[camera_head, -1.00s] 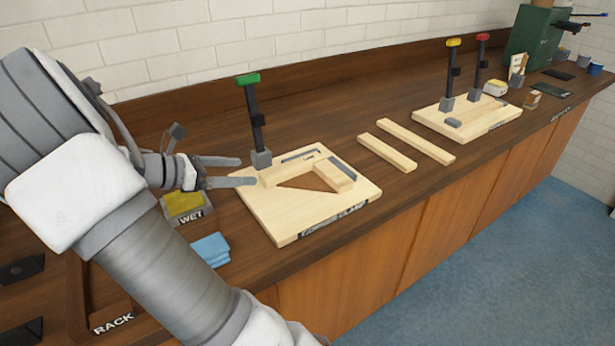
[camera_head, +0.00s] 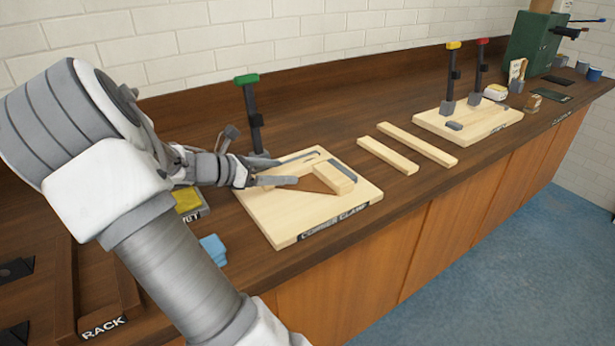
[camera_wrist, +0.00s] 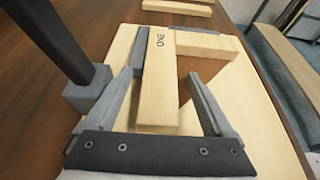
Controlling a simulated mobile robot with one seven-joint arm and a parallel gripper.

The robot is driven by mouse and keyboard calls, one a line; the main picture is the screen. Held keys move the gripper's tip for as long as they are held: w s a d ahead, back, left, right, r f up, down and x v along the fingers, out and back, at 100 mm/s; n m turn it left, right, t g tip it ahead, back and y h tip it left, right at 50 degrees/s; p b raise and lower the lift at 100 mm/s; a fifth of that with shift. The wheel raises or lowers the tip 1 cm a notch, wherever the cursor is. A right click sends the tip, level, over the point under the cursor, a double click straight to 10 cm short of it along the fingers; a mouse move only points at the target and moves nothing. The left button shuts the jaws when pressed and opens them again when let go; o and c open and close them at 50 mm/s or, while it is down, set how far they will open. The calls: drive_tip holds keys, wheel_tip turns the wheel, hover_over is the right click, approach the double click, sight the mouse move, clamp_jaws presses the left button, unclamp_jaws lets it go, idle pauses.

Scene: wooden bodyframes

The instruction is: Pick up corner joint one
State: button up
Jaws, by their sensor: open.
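Corner joint one is an L of two pale wood bars (camera_head: 332,178), marked "ONE" in the wrist view (camera_wrist: 158,95). It lies on the pale corner clamp board (camera_head: 290,236), against grey fences. My gripper (camera_head: 308,167) is open and low over the board. In the wrist view its two fingers (camera_wrist: 160,76) stand on either side of the joint's near bar, with small gaps showing. In the head view my gripper hides part of that bar. A brown triangular area (camera_wrist: 186,80) lies inside the L.
The green-topped clamp post (camera_head: 252,115) stands close behind my gripper. Two loose wood strips (camera_head: 418,145) lie to the right. A second board (camera_head: 490,125) with yellow-topped and red-topped posts is farther right. A blue cloth (camera_head: 213,249) lies at the counter's front left.

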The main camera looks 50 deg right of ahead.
clamp_jaws()
idle(0.3)
drive_tip(key=shift+r, duration=0.5)
wheel_tip(320, 180, up, 4)
drive_tip(key=shift+f+p, duration=0.1)
drive_tip(key=shift+p, duration=0.8)
drive_tip(key=s+d+r+p, duration=0.1)
drive_tip(key=s+r+p, duration=0.1)
drive_tip(key=s+r, duration=0.4)
drive_tip(key=s, duration=0.5)
drive_tip(key=shift+s+d, duration=0.25)
drive_tip(key=shift+d, duration=0.1)
